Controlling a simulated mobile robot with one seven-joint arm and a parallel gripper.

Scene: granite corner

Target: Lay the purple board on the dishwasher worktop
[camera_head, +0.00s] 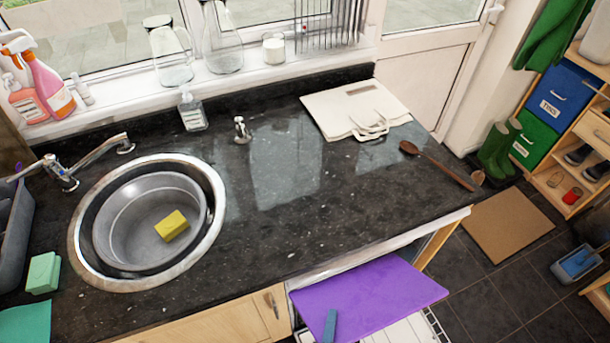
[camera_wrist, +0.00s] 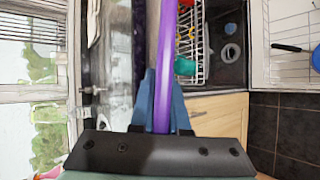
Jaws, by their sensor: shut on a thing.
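The purple board (camera_head: 385,293) shows in the lower middle of the head view, at the front edge of the dark speckled worktop (camera_head: 335,225). It looks roughly flat there and overlaps the opening under the worktop. My gripper (camera_head: 329,325) shows as one blue finger at the board's near left edge. In the wrist view, the blue fingers of my gripper (camera_wrist: 163,100) are shut on the board (camera_wrist: 166,60), seen edge-on between them. The head view does not settle the height gap between board and worktop.
A cream bag (camera_head: 350,105) lies at the worktop's back right, with a wooden spoon (camera_head: 438,165) by the right edge. The sink (camera_head: 85,250) holds a basin and yellow sponge (camera_head: 172,225). A tap (camera_head: 241,130) stands behind. The middle of the worktop is clear.

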